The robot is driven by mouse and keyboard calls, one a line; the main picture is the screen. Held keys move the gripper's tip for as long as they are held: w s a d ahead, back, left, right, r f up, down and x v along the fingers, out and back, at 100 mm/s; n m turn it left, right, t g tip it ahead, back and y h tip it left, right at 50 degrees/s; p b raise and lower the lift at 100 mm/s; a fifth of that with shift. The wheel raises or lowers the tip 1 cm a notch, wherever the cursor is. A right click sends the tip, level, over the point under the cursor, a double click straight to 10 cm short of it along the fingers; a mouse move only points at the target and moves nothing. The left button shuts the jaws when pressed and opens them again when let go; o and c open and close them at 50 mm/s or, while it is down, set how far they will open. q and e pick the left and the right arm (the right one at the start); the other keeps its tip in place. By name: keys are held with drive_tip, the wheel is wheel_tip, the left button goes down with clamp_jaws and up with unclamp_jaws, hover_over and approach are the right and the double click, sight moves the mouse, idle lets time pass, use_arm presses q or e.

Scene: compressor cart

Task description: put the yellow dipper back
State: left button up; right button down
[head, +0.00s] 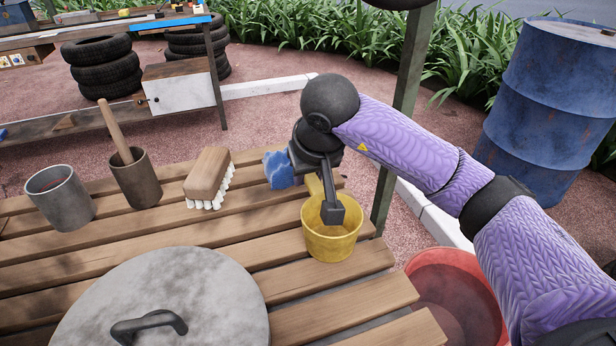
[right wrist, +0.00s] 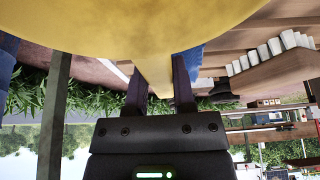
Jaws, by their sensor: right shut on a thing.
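The yellow dipper (head: 331,243) is a small yellow bucket-shaped cup, upright at the right end of the slatted wooden table (head: 345,288). My right gripper (head: 328,196) is shut on the dipper's handle, coming from above and behind. In the right wrist view the dipper's yellow body (right wrist: 150,25) fills the top, and its handle runs between the two fingers of the gripper (right wrist: 160,85). I cannot tell whether the dipper's base touches the slats or hangs just above them. My left gripper is not in view.
A grey round lid (head: 170,300) covers the front left. A red tub (head: 440,275) stands below right, near a post (head: 405,110) and blue drum (head: 545,110).

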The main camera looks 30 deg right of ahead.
sight(320, 193)
drive_tip(key=c, duration=0.9)
unclamp_jaws()
drive_tip(key=shift+f, duration=0.15)
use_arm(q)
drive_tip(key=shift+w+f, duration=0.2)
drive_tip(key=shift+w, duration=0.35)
use_arm(e)
drive_tip(key=o, duration=0.5)
drive_tip(key=shift+c, duration=0.2)
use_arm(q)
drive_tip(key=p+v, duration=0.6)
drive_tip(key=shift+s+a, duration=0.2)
use_arm(e)
drive_tip(key=v, duration=1.2)
drive_tip(key=shift+r, duration=0.25)
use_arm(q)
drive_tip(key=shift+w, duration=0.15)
